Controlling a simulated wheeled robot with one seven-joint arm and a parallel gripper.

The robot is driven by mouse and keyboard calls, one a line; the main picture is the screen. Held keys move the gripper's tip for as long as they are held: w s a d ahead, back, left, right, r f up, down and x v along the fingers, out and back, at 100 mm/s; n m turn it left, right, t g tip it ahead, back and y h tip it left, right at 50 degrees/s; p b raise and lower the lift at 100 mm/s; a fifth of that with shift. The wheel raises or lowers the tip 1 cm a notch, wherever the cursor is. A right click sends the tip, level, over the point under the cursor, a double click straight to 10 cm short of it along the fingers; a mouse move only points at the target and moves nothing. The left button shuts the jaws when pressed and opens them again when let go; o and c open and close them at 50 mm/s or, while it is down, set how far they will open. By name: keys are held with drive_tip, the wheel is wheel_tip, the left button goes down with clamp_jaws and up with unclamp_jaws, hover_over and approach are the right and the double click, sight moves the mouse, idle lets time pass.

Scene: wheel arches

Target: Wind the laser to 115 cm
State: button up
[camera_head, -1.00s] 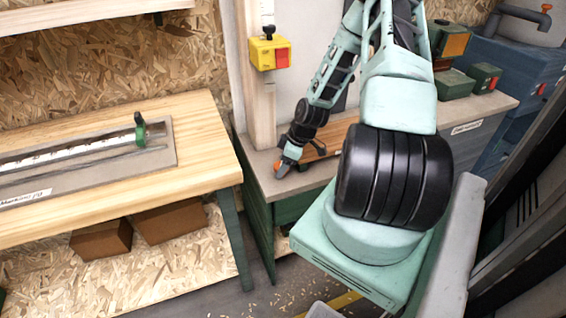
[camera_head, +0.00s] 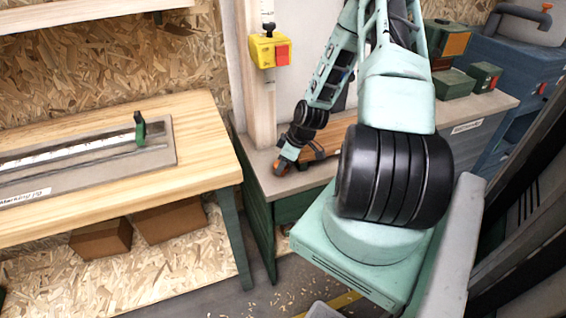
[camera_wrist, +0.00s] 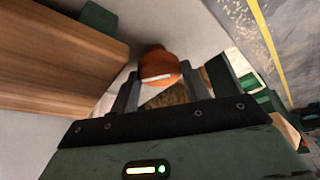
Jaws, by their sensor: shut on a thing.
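A yellow box with a red side (camera_head: 270,50), which looks like the laser, sits on the pale wooden post (camera_head: 262,115). I cannot read a height there. My gripper (camera_head: 282,166) is low over the grey bench top at the foot of the post. In the wrist view my gripper (camera_wrist: 160,92) is shut on a rounded orange knob (camera_wrist: 158,64) with a white mark. The knob shows between the two dark fingers. What it is fixed to is mostly hidden.
A brown wooden block (camera_wrist: 60,60) lies close beside the fingers. A wooden table (camera_head: 200,135) with a long metal rule and a green clamp (camera_head: 139,130) stands at left. Green boxes (camera_head: 453,84) stand at the back right.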

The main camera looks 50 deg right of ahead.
drive_tip(key=m+h, duration=0.1)
drive_tip(key=m, duration=0.1)
drive_tip(key=m+h+b, duration=0.1)
drive_tip(key=m, duration=0.2)
drive_tip(key=shift+a, duration=0.2)
drive_tip(key=shift+w+m+h+b, duration=0.1)
drive_tip(key=shift+m+h+b, duration=0.65)
drive_tip(key=shift+m, duration=1.75)
drive_tip(key=shift+h, duration=0.25)
drive_tip(key=o, duration=1)
drive_tip(key=shift+r+p, duration=0.15)
drive_tip(key=shift+p, duration=0.15)
